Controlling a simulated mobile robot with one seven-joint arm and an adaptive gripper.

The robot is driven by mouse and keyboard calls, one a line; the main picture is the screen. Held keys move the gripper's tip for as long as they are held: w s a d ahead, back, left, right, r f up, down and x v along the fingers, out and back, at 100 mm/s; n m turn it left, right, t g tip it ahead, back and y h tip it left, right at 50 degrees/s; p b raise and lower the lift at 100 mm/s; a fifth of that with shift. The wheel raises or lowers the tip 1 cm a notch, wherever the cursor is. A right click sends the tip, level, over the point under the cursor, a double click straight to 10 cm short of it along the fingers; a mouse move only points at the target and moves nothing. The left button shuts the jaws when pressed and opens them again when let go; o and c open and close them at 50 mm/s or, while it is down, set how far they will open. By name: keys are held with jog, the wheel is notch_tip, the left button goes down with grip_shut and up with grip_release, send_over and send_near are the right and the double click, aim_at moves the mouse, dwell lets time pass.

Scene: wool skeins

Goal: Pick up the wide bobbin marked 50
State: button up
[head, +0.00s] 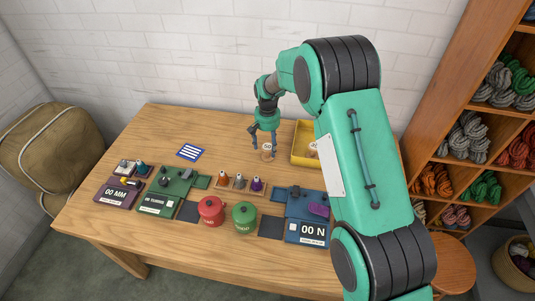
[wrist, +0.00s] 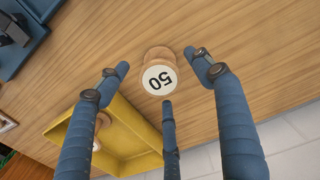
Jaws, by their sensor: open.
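The wide bobbin marked 50 (wrist: 160,80) is pale wood with a round white top label; its number appears upside down in the wrist view. It stands on the wooden table, and in the head view the bobbin (head: 267,152) is just left of the yellow tray. My gripper (head: 263,146) is over it, pointing down. In the wrist view my three blue fingers (wrist: 160,74) are spread around the bobbin with gaps visible; whether any finger touches it I cannot tell.
The yellow tray (wrist: 71,122) is close beside the bobbin and holds another bobbin (head: 313,148). Small spools, a red pot (head: 210,211), a green pot (head: 245,216) and coloured devices stand toward the front. The table left of my gripper is mostly clear.

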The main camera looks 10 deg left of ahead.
aim_at(268, 146)
jog(key=shift+f+b, duration=0.3)
jog(key=shift+f, duration=1.25)
jog(key=c, duration=1.3)
